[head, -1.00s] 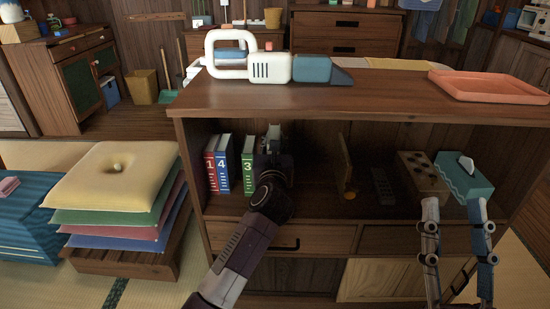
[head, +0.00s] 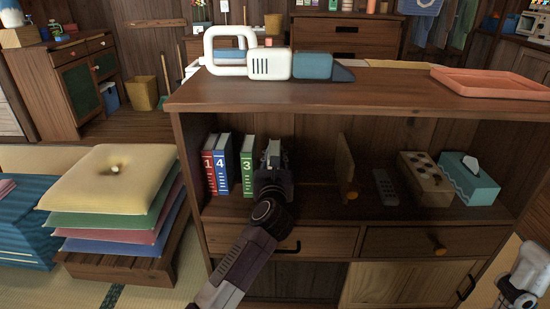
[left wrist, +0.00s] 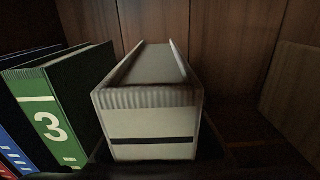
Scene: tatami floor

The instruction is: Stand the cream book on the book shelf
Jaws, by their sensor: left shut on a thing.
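The cream book (left wrist: 150,110) stands upright in the left wrist view, its spine with a dark band toward the camera. In the head view its top (head: 273,148) shows above my left gripper (head: 272,172). My left gripper is shut on the book, inside the shelf compartment. The book shelf (head: 330,207) is dark wood. The green book 3 (head: 247,165) stands just left of the cream book, with a narrow gap. My right arm shows at the lower right of the head view; its fingertips cannot be made out. The cream book's bottom is hidden.
A wooden bookend (head: 345,165), a remote (head: 384,187), a wooden box with holes (head: 425,180) and a tissue box (head: 468,182) occupy the right. Free room lies between the cream book and bookend.

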